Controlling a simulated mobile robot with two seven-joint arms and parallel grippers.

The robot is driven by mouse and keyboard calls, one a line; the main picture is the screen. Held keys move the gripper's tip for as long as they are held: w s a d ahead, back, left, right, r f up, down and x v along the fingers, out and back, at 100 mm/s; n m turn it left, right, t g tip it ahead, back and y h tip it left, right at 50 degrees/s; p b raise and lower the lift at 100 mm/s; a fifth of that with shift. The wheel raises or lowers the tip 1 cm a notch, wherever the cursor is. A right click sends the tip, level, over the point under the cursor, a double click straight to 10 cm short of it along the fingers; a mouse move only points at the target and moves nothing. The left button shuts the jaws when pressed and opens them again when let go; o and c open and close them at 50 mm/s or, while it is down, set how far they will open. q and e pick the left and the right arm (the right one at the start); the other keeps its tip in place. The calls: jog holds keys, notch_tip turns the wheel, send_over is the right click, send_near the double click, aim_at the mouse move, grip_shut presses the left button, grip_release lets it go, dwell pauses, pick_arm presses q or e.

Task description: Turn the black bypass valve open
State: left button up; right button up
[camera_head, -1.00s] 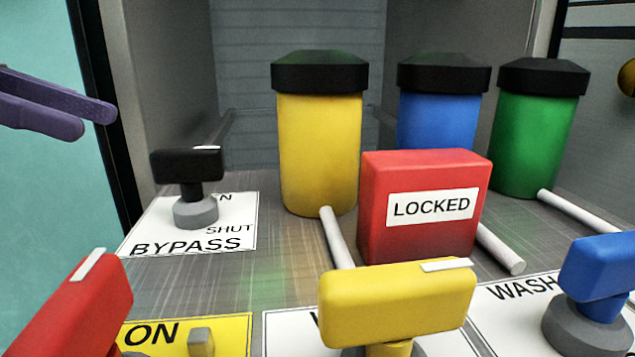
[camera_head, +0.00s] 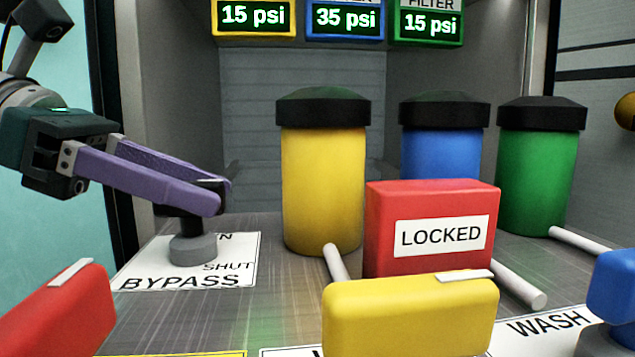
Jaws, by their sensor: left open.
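The black bypass valve (camera_head: 183,228) stands on a grey round base (camera_head: 193,250) at the left. Its white label plate (camera_head: 240,250) reads BYPASS, with SHUT and a partly hidden word ending in N. My left gripper (camera_head: 222,193) reaches in from the left with its purple fingers at the valve's handle. The near finger hides most of the handle, and the far finger lies behind it. The fingers are apart. I cannot tell whether they touch the handle, or which way the handle points. My right gripper is not in view.
A red handle (camera_head: 60,312), a yellow handle (camera_head: 410,315) and a blue handle (camera_head: 612,285) stand in front. A red LOCKED box (camera_head: 430,260) is at centre right. Yellow (camera_head: 323,190), blue (camera_head: 440,152) and green (camera_head: 538,170) canisters stand behind. Gauges (camera_head: 345,18) hang above.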

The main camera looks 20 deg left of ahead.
pick_arm(q)
jog(key=shift+c, duration=0.2)
grip_shut()
dwell(0.3)
